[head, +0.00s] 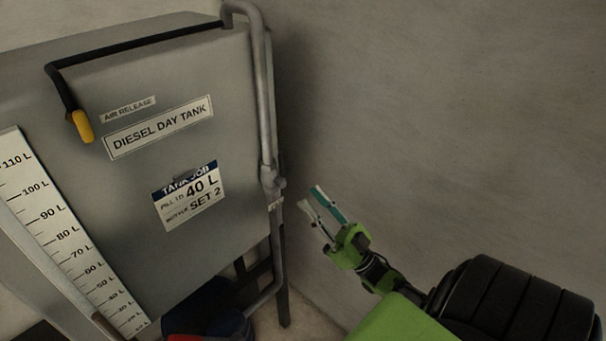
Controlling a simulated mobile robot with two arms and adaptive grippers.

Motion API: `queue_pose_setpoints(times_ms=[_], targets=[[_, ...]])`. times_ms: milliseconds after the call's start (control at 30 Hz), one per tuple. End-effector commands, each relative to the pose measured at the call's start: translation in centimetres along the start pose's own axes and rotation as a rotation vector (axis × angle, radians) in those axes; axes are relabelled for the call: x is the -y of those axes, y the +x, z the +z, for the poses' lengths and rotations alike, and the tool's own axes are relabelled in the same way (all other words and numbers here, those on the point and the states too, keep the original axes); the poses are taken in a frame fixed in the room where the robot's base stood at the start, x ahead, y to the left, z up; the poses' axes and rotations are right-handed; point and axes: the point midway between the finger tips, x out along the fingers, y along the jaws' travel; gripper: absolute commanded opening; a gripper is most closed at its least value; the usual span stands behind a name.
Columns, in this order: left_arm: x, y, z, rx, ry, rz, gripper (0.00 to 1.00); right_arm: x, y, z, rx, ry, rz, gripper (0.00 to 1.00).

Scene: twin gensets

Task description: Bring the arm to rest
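My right gripper (322,211) shows right of the middle in the head view, at the end of my green and black arm coming in from the lower right. Its two fingers point up and left. They look slightly apart, with no thing visible between them, but the gap is small in the picture. It is in front of the bare wall, just right of the tank's pipe, and appears clear of both. My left gripper is not in view.
A grey diesel day tank (215,95) fills the left, with a level scale (62,235), a job card (188,196) and a yellow-ended black hose (82,127). A grey pipe (262,110) runs down its right edge. A dark blue and red object (205,315) sits below. The grey wall (430,110) is bare.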

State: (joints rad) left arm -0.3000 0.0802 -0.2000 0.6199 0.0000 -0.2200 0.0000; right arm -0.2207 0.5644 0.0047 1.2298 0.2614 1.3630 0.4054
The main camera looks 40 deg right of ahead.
Motion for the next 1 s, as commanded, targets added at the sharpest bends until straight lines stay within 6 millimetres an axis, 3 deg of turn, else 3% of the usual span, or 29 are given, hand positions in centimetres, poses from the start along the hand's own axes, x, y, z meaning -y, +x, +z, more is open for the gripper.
queue_pose_setpoints(times_ms=[633,733,867,1000], targets=[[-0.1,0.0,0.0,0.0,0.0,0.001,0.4,0.0,-0.6,0.0,0.0,0.0,0.0,0.27],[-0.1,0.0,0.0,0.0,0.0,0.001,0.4,0.0,-1.0,0.7,0.023,-0.001,0.011,0.27],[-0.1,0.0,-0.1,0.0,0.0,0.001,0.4,-0.1,-3.3,4.9,0.164,-0.008,0.074,0.27],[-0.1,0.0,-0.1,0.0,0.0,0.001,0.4,0.6,-9.3,12.7,0.446,-0.022,0.173,0.27]])
